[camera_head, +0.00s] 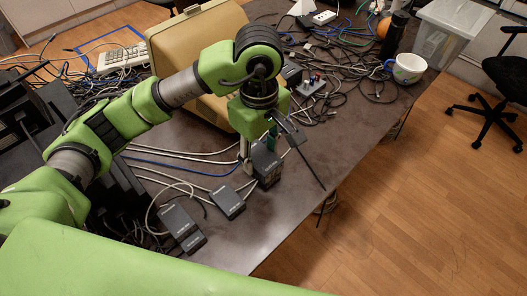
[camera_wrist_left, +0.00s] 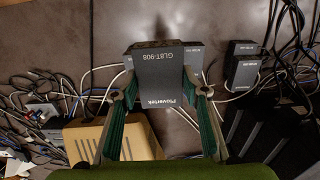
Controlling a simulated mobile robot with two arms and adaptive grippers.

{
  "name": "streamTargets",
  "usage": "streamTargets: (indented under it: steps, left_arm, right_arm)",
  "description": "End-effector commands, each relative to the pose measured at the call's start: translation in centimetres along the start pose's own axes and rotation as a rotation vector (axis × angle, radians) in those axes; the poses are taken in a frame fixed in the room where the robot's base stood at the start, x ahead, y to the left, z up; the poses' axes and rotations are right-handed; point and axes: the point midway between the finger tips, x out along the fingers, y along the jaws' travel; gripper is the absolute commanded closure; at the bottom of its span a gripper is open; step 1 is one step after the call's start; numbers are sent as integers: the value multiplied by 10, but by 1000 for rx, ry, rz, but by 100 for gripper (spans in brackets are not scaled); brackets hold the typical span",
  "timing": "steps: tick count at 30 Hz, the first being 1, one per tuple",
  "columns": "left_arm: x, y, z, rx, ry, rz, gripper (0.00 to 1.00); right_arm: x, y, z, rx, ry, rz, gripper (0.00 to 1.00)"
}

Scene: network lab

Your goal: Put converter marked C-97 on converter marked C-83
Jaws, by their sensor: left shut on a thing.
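My left gripper (camera_head: 268,146) is shut on a dark grey converter (camera_head: 266,168), held upright between its fingers above the table. In the left wrist view the gripper (camera_wrist_left: 163,93) has its fingers on both sides of this converter (camera_wrist_left: 160,72), whose face reads "Plavertek GLBT-908". Another grey edge (camera_wrist_left: 194,49) shows behind it, partly hidden. A dark converter (camera_head: 228,203) lies on the table left of and nearer than the held one. Two more converters (camera_head: 174,220) (camera_head: 191,243) lie further left, close together. C-97 and C-83 marks are not legible. My right gripper is not in view.
The brown table (camera_head: 245,240) is bare at its near edge. Pale cables (camera_head: 165,178) run behind and beside the converters. A beige case (camera_head: 175,60), tangled cables (camera_head: 340,70), a white mug (camera_head: 407,68) and a clear bin (camera_head: 443,35) stand farther back.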

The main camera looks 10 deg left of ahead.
Motion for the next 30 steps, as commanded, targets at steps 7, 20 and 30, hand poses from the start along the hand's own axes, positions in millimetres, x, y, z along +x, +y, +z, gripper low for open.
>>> streamTargets:
  steps: [7, 20, 30]
  left_arm:
    - [39, 35, -32, -2, -3, -4, 87]
    - [84, 52, -48, 1, -3, -4, 87]
    - [100, 54, -50, 2, 1, 2, 87]
  right_arm:
    - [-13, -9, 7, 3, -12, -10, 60]
    - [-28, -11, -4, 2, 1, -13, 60]
    - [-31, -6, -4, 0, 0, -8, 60]
